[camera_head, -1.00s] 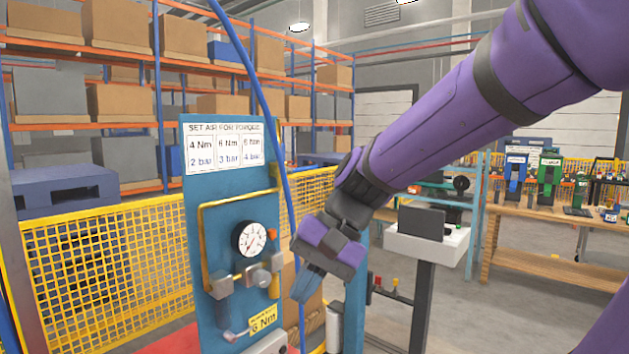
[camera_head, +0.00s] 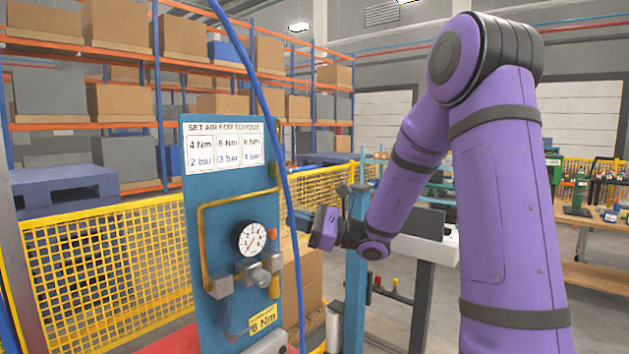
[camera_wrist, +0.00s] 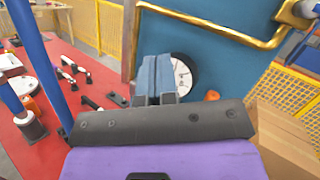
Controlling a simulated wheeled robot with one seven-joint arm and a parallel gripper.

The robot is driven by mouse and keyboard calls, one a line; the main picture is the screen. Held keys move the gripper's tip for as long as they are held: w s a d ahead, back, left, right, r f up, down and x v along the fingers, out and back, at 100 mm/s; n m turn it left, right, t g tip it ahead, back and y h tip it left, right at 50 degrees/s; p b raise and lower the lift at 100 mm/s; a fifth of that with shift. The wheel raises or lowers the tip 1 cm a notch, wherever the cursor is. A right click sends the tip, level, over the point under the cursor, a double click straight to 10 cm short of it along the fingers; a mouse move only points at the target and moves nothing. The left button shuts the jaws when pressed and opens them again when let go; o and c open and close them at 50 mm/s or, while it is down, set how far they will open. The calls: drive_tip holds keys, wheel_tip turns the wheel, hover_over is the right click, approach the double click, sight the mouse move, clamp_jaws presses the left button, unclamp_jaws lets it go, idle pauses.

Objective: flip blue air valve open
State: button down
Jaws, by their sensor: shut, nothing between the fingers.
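The blue panel (camera_head: 205,240) carries a round white pressure gauge (camera_head: 249,239), brass pipework (camera_head: 202,220) and grey metal fittings (camera_head: 250,271). I cannot clearly make out the blue air valve or its handle position; the small parts at the panel's lower left are indistinct. My gripper (camera_head: 293,216) is to the right of the panel at about gauge height, its fingers pointing left. In the wrist view, the shut, empty fingers (camera_wrist: 156,60) overlap the left part of the gauge (camera_wrist: 182,77). I cannot tell whether they touch anything.
A blue hose (camera_head: 285,165) hangs along the panel's right side, close to my fingers. A blue post (camera_head: 356,270) stands near my wrist. Yellow mesh fencing (camera_head: 100,255) runs behind the panel. In the wrist view, a red surface (camera_wrist: 72,85) with several small parts lies left.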

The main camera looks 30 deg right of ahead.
sight(301, 168)
drive_tip(key=w+d+f+m+t+h, duration=0.1)
drive_tip(key=d+m+t+h, duration=0.3)
drive_tip(key=d, duration=0.4)
drive_tip(key=w+d+f+m+t+h, duration=0.2)
drive_tip(key=w+d+m+t+h, duration=0.1)
drive_tip(key=d+m+t+h, duration=0.2)
drive_tip(key=d+m+t, duration=0.2)
drive_tip(key=shift+w+d+f+m, duration=0.15)
drive_tip(key=shift+d+f+m, duration=0.15)
drive_tip(key=shift+d, duration=0.1)
drive_tip(key=shift+r, duration=0.1)
drive_tip(key=s+r+x, duration=0.1)
drive_tip(key=r+x, duration=0.1)
drive_tip(key=x, duration=1)
drive_tip(key=shift+r, duration=0.35)
